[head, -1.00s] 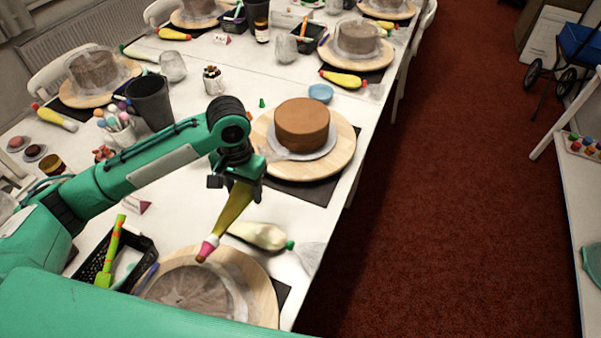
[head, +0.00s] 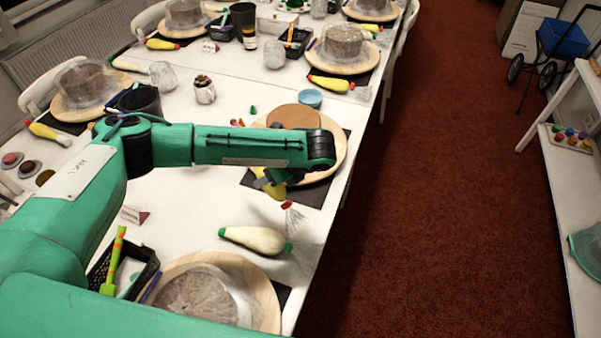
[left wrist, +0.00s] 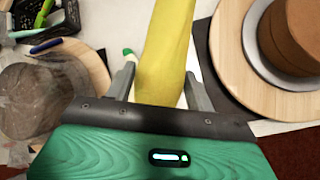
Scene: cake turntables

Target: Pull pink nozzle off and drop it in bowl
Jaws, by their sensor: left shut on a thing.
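My left gripper (head: 266,184) is shut on a yellow piping bag (head: 273,190), just in front of the chocolate cake on its round board. In the left wrist view the yellow bag (left wrist: 163,50) stands between the fingers (left wrist: 158,75) and runs out of the top of the picture. I cannot make out the bag's pink nozzle in either current view. A small light blue bowl (head: 310,98) stands on the table behind the cake, to the right. My right gripper is not in view.
The chocolate cake (head: 294,116) is partly hidden by my arm. A pale bag with a green tip (head: 256,239) lies nearer me. A small red piece (head: 287,205) with clear film lies near the table edge. A wrapped cake (head: 205,295) and black basket (head: 145,255) are at the front.

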